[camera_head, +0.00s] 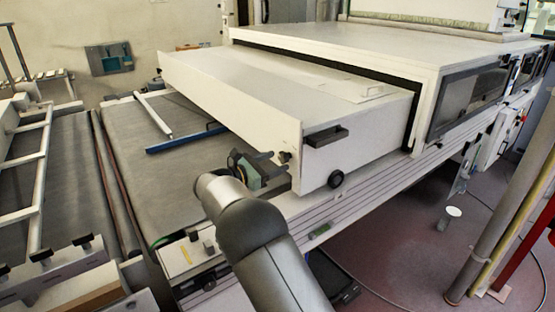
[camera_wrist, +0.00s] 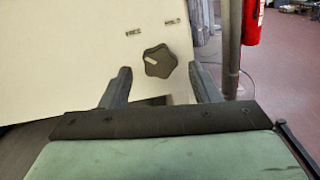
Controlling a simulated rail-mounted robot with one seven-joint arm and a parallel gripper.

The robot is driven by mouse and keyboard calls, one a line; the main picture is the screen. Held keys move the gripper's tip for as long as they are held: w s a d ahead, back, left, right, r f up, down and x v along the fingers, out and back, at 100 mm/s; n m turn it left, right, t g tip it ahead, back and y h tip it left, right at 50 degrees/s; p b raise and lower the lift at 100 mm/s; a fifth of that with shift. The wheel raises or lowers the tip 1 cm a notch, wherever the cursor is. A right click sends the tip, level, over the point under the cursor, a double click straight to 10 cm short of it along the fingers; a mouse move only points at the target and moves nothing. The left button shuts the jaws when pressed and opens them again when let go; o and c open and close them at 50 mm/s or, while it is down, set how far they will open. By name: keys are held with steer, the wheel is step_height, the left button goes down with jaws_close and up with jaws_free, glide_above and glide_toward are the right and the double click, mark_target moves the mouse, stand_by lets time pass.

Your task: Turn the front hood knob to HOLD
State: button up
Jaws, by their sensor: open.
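The front hood knob (camera_wrist: 159,61) is a dark, lobed knob on the white end panel of the hood. Its white pointer mark slants toward the upper left. Two small labels, a left one (camera_wrist: 133,32) and a right one (camera_wrist: 172,21), sit above it; their lettering is too small to read. My gripper (camera_wrist: 160,73) is open, with one finger on each side of the knob in the picture; contact is not visible. In the head view my gripper (camera_head: 268,166) is close to the end panel (camera_head: 225,112), beside the small dark knob (camera_head: 286,157).
A black handle (camera_head: 325,136) and a round black fitting (camera_head: 335,180) stick out from the hood's side. A conveyor belt (camera_head: 150,160) runs below the hood, with a blue bar (camera_head: 185,140) over it. A red extinguisher (camera_wrist: 252,22) stands beyond the panel.

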steer(key=shift+x, duration=0.9)
steer(key=c, duration=1)
